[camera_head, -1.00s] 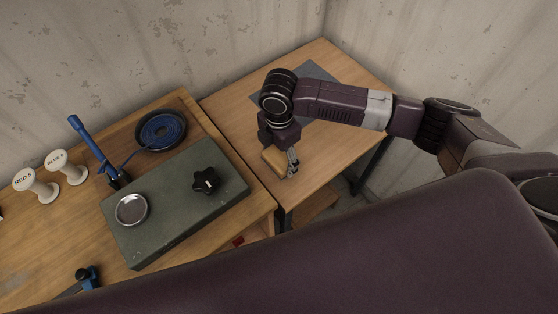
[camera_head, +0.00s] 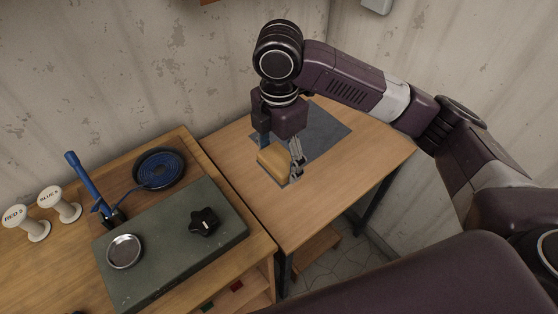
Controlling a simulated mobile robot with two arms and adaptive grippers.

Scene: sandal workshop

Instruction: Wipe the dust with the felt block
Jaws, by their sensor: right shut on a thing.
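The felt block (camera_head: 271,166), tan-yellow, is in the jaws of my right gripper (camera_head: 282,158) over the smaller wooden table (camera_head: 252,197). One finger shows on the block's right side; the other is mostly hidden. The block is at the near left edge of a dark grey mat (camera_head: 325,128) on that table. I cannot tell whether its underside touches the mat or the table. I cannot make out any dust; my right gripper and arm hide part of the mat. My left gripper is out of view.
On the workbench at left is a grey-green slab (camera_head: 168,257) with a round metal dish (camera_head: 125,251) and a black star knob (camera_head: 204,221). Behind are a blue coil in a dark dish (camera_head: 160,169), a blue-handled tool (camera_head: 88,182) and two white spools (camera_head: 60,204).

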